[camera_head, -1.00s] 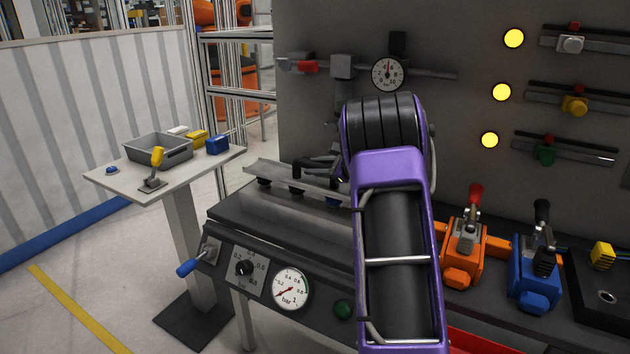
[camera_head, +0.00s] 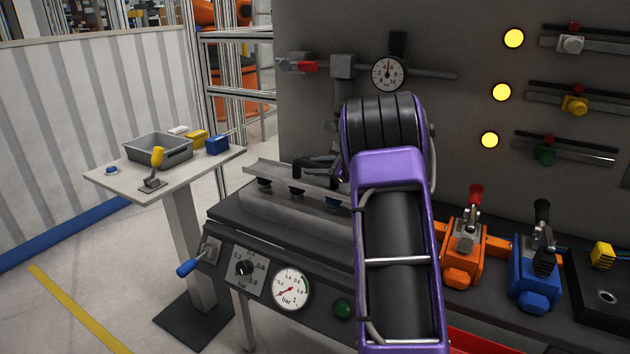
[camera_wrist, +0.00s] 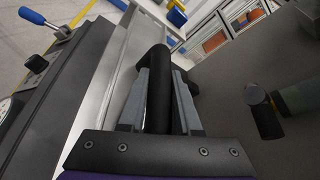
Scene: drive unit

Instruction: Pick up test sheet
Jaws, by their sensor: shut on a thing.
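My gripper (camera_wrist: 160,74) is shut on a thick black handle (camera_wrist: 158,95), with one grey finger on each side of it. A pale flat strip (camera_wrist: 116,92) runs left of the handle in the wrist view. I cannot tell for sure whether it is the test sheet, or whether the cups touch a sheet.
The dark bench (camera_head: 265,216) carries a pressure gauge (camera_head: 291,288) and a blue lever (camera_head: 188,267) on its front. Orange (camera_head: 463,252) and blue (camera_head: 534,268) clamps stand at right. A grey panel (camera_head: 460,130) rises behind. A side table (camera_head: 112,180) holds a grey bin (camera_head: 158,150).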

